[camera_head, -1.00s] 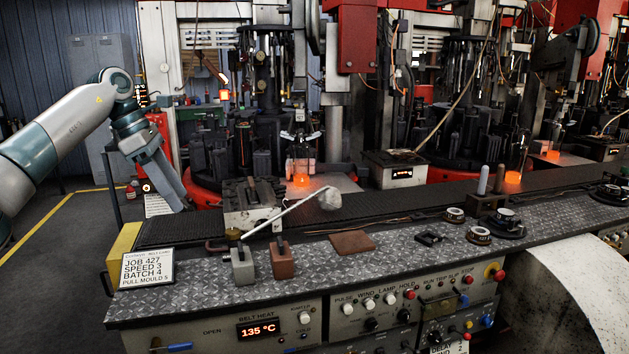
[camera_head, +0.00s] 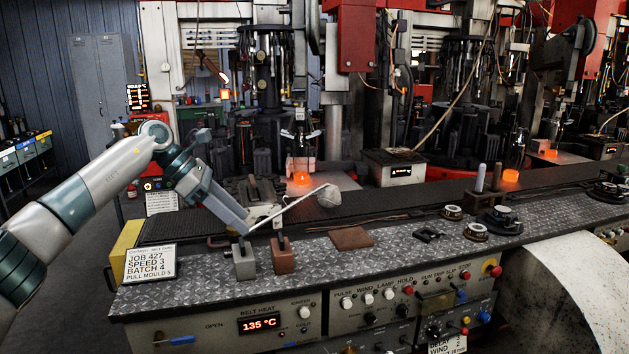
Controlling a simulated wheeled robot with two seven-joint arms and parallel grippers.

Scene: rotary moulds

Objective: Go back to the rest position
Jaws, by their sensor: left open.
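My left gripper (camera_head: 243,229) comes in from the left, pointing down and to the right. Its tip is over the front-left part of the bench, just above the grey block (camera_head: 244,263) with an upright handle. The jaws are small and dark here, and I see nothing held between them. A brown block (camera_head: 284,258) of the same shape stands just right of the grey one. A pale rod (camera_head: 290,208) with a whitish lump (camera_head: 328,196) at its far end slants up to the right from beside the gripper tip. My right gripper is not in view.
A job card (camera_head: 150,263) stands at the bench's left end. A brown flat plate (camera_head: 351,238) lies right of the blocks. The dark conveyor belt (camera_head: 400,199) runs behind, with machines and glowing orange pieces (camera_head: 301,178) beyond. The floor left of the bench looks clear.

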